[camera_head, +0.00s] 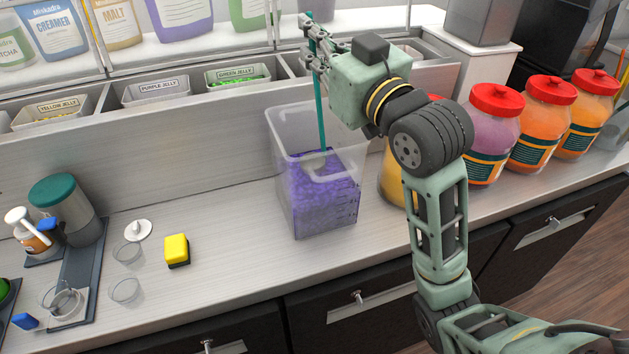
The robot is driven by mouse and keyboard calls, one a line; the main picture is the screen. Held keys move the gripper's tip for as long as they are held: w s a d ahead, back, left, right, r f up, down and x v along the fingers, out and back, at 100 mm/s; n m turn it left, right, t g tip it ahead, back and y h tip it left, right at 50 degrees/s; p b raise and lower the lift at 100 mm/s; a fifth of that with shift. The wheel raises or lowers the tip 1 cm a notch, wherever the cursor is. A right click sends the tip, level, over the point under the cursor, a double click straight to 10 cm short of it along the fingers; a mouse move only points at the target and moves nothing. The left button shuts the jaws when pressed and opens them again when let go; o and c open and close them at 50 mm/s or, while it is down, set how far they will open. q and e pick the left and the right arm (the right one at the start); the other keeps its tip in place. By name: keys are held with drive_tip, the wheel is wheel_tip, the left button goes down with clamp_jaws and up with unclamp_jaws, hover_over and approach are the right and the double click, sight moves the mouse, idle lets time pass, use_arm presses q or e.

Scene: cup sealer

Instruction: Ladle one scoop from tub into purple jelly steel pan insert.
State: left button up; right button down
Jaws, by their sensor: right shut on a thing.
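A clear square tub (291,138) holding purple jelly (318,197) stands on the counter in the middle. My right gripper (310,52) is above the tub, shut on the upper part of a ladle with a teal handle (320,105). The ladle hangs nearly upright inside the tub, its bowl (314,161) at about the top of the jelly. I cannot tell whether the bowl holds jelly. The purple jelly steel pan insert (156,90) sits in the rail behind, left of the tub, with a "PURPLE JELLY" label. My left gripper is not in view.
Yellow jelly (53,111) and green jelly (237,77) inserts flank the purple one. Several red-lidded jars (492,130) stand at right. A yellow sponge (176,250), clear cups (126,290) and a teal-lidded container (66,205) are at left. A shelf of labelled containers (59,30) overhangs the rail.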

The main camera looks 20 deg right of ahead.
drive_tip(key=shift+f+b, duration=1.85)
drive_tip(key=shift+f, duration=1.25)
drive_tip(key=shift+r, duration=0.15)
wheel_tip(320, 180, up, 20)
drive_tip(key=p, duration=2)
hover_over(316, 78)
drive_tip(key=shift+s+a+r, duration=0.1)
drive_tip(key=shift+s+r, duration=0.1)
drive_tip(key=shift+s, duration=0.2)
